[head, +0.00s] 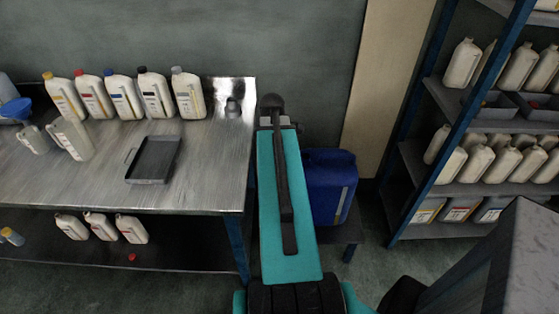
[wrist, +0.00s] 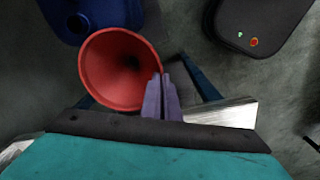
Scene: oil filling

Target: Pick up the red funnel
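The red funnel (wrist: 112,72) shows in the wrist view with its wide mouth facing the camera. My gripper (wrist: 163,90) has purple fingers close together at the funnel's right rim. The fingers look shut on the rim, with its edge meeting the fingertips. The funnel's spout is hidden below its bowl. In the head view my teal arm covers the gripper, and the red funnel does not show.
A blue canister (head: 328,188) stands on a low stand right of the workbench (head: 215,165). The bench holds several bottles, a dark tray (head: 155,159) and a blue funnel (head: 16,111). A bottle rack (head: 405,200) stands at right.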

